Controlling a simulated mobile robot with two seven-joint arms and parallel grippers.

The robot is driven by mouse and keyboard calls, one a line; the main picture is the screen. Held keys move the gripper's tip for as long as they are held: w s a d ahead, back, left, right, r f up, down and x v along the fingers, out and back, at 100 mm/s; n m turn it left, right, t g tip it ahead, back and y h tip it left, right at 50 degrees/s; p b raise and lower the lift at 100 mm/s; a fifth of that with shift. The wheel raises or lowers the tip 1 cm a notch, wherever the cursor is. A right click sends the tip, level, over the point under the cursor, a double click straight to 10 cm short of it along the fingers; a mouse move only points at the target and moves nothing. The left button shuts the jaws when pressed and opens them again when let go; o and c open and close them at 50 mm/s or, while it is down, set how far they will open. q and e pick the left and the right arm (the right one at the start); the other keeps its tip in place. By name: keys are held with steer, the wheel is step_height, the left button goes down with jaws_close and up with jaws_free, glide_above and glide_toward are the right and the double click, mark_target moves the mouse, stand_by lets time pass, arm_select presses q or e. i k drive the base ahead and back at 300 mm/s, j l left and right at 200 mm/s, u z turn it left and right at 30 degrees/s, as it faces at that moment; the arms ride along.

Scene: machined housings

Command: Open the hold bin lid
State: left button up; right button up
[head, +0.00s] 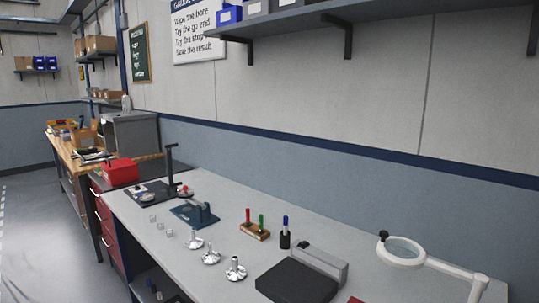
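No bin in the head view is clearly marked as the hold bin. A red box (119,171) sits at the far left end of the bench, on or beside the red drawer cabinet; I cannot tell whether it has a lid. A small piece of another red thing (355,299) shows at the bottom edge, mostly cut off. Neither of my grippers is in view.
The grey bench (330,234) carries several metal housings (235,270), a black-topped device (297,281), a wooden block with coloured-handled tools (255,229), a blue fixture (195,214) and a ring magnifier (402,251). A shelf (370,14) overhangs the back. Floor at left is clear.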

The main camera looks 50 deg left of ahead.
mark_target(125, 163)
steer(key=k+u, duration=0.1)
steer(key=k, duration=0.5)
steer(key=u, duration=1.25)
steer(key=i+j+u, duration=0.2)
steer(key=u, duration=0.2)
steer(key=i+j+u, duration=0.4)
steer(key=i+j, duration=0.25)
steer(key=i, duration=0.15)
steer(key=i+j, duration=0.2)
steer(key=i, duration=0.25)
steer(key=i+j, duration=0.25)
steer(key=i, duration=0.15)
steer(key=i+j, duration=0.2)
steer(key=i, duration=0.2)
steer(key=i+j+z, duration=0.1)
steer(key=z, duration=0.4)
steer(key=i+j+z, duration=0.1)
steer(key=z, duration=0.35)
steer(key=i+j+z, duration=0.15)
steer(key=j+z, duration=0.15)
steer(key=i+j+z, duration=0.1)
steer(key=j+z, duration=0.15)
steer(key=j, duration=0.25)
steer(key=i+j+z, duration=0.15)
steer(key=j, duration=0.3)
steer(key=j+z, duration=0.15)
steer(key=j, duration=0.25)
